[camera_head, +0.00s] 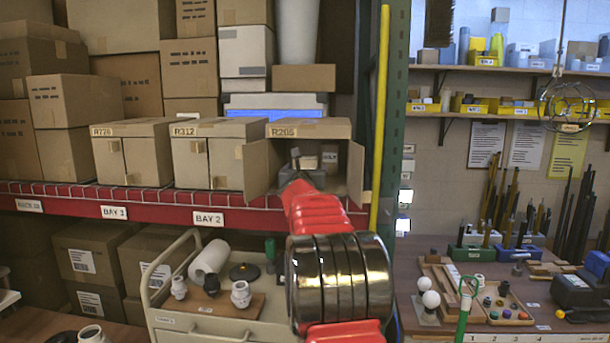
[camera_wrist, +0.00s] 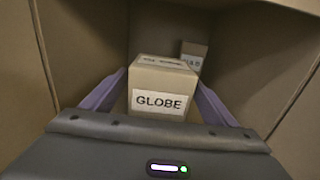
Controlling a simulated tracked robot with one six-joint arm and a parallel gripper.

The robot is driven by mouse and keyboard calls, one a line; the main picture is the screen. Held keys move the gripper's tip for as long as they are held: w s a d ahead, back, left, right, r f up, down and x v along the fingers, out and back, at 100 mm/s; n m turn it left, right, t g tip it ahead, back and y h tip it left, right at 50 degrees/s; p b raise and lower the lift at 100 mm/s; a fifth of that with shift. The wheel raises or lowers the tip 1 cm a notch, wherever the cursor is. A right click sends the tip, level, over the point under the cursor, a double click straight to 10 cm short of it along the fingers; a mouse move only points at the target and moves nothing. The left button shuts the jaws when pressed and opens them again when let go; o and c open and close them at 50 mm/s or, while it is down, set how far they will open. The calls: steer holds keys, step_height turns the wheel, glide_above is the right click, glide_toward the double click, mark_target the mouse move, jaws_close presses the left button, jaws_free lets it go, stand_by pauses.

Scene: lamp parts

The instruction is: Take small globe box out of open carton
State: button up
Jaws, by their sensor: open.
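The open carton (camera_head: 343,131), marked R205, stands on the red shelf with its door flaps spread to both sides. My gripper (camera_head: 297,157) is at the carton's opening, at the end of my red arm. In the wrist view my gripper (camera_wrist: 162,100) is open, with one purple finger on each side of the small globe box (camera_wrist: 160,88). The box is tan with a white GLOBE label facing me and stands upright. I cannot tell whether the fingers touch it. A second small box (camera_wrist: 193,55) with a partly hidden label stands behind it, to the right.
The carton's side walls and flaps are close around my gripper. A yellow pole (camera_head: 380,120) rises just right of it. A cart (camera_head: 200,325) with lamp parts stands below.

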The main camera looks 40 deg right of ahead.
stand_by(0.5)
steer(key=shift+r, duration=0.1)
steer(key=c, duration=1.4)
